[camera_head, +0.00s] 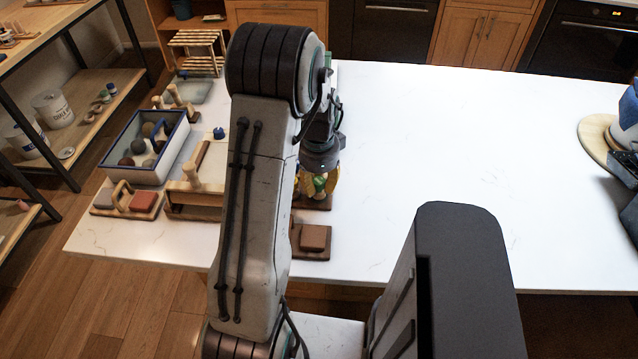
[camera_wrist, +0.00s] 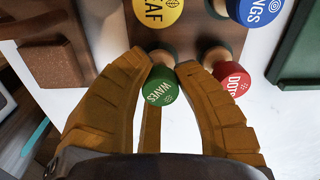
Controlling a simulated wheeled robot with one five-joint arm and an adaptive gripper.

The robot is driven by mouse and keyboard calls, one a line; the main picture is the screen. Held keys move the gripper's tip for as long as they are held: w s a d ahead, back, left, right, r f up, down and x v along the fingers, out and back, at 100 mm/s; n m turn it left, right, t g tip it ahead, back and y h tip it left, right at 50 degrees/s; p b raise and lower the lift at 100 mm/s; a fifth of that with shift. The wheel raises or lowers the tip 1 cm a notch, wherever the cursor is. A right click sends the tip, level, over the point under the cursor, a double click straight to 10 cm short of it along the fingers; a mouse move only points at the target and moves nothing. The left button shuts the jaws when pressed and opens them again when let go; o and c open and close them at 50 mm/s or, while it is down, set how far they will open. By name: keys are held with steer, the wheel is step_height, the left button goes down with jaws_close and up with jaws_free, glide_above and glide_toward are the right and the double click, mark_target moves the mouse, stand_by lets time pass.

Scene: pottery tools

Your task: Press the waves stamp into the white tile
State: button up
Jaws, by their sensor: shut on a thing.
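The waves stamp (camera_wrist: 160,86) has a round green top with the word WAVES and sits between the finger ends of my gripper (camera_wrist: 164,72) in the wrist view. My gripper is shut on it. In the head view, my gripper (camera_head: 320,178) is partly hidden behind my arm, low over a brown wooden board (camera_head: 318,203) left of the table's middle. I cannot tell whether the stamp is still touching the board. I cannot make out a white tile in either view.
The yellow leaf (camera_wrist: 157,10), red dots (camera_wrist: 230,78) and blue (camera_wrist: 258,10) stamps stand close around my gripper. A terracotta tile (camera_head: 314,237) lies on a nearby board. A blue-rimmed box (camera_head: 133,173) stands left. The table's middle (camera_head: 450,150) is clear.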

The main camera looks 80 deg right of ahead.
steer(key=shift+f+b, duration=0.3)
steer(key=o, duration=1.1)
steer(key=shift+c, duration=0.2)
step_height(320, 180, up, 12)
steer(key=shift+a, duration=0.1)
